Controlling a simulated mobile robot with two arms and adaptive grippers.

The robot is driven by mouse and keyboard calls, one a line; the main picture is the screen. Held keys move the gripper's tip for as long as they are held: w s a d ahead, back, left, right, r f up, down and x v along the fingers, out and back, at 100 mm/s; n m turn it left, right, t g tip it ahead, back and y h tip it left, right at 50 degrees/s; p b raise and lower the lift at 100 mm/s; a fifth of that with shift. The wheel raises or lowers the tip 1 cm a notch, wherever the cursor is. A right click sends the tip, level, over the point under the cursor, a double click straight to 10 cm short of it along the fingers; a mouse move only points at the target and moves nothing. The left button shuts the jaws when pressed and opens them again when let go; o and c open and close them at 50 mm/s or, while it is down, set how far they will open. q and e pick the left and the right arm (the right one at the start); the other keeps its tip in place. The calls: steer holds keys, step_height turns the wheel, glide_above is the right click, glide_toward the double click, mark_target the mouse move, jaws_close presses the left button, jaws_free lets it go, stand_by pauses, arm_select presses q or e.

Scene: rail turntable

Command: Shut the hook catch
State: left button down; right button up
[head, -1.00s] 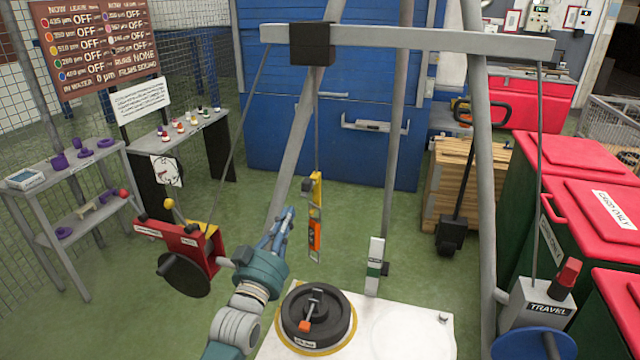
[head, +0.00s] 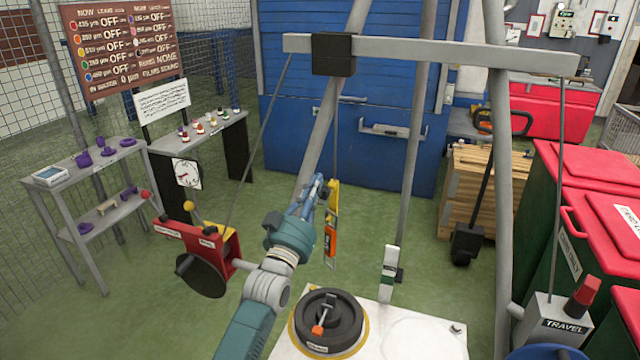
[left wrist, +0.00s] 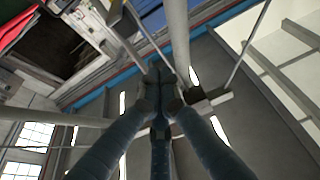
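A yellow and orange hook piece (head: 331,225) hangs on a thin line from a dark block (head: 334,54) on the grey overhead beam. It has a small dark part near its top. The hook catch cannot be made out clearly. My left gripper (head: 315,181) reaches up from below, its blue fingertips just left of the top of the hook piece; contact cannot be told. In the left wrist view, the left gripper's fingers (left wrist: 161,82) converge with their tips close together and nothing clearly held. My right gripper is not in view.
A black turntable drum (head: 328,321) sits on a white base below. A red winch box (head: 205,243) with a dark disc is left of my arm. Grey frame legs flank the hanging piece. A TRAVEL box (head: 553,318) and green bins with red lids stand right.

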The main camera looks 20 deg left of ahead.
mark_target(320, 203)
arm_select(q)
steer(key=p+x, duration=0.1)
steer(key=x, duration=0.3)
steer(key=shift+r, duration=0.1)
step_height(320, 203, down, 3)
steer(key=shift+s+p, duration=0.1)
steer(key=shift+p, duration=0.2)
steer(key=shift+f, duration=0.75)
steer(key=shift+s, duration=0.1)
